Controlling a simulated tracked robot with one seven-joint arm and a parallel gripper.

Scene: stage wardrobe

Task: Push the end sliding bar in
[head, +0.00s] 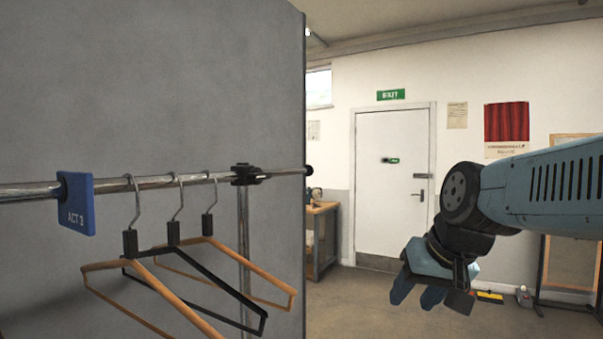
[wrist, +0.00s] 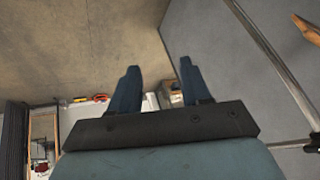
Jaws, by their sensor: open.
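The end sliding bar (head: 285,172) is a thin chrome tube. It sticks out to the right from a black collar (head: 246,174) on the rail and ends in a black cap (head: 308,170). My gripper (head: 416,294) is open and empty. It hangs to the right of the cap and lower in the head view, well apart from it. In the wrist view its two blue fingers (wrist: 159,68) are spread with nothing between them. Metal tubes (wrist: 270,60) of the rack show at the right there; I cannot tell which one is the sliding bar.
Several hangers (head: 173,232) and a blue "ACT 3" tag (head: 76,204) hang on the rail (head: 110,187). A grey panel (head: 150,80) stands behind it. A wooden table (head: 323,235) and a white door (head: 392,180) are farther back. The floor between is clear.

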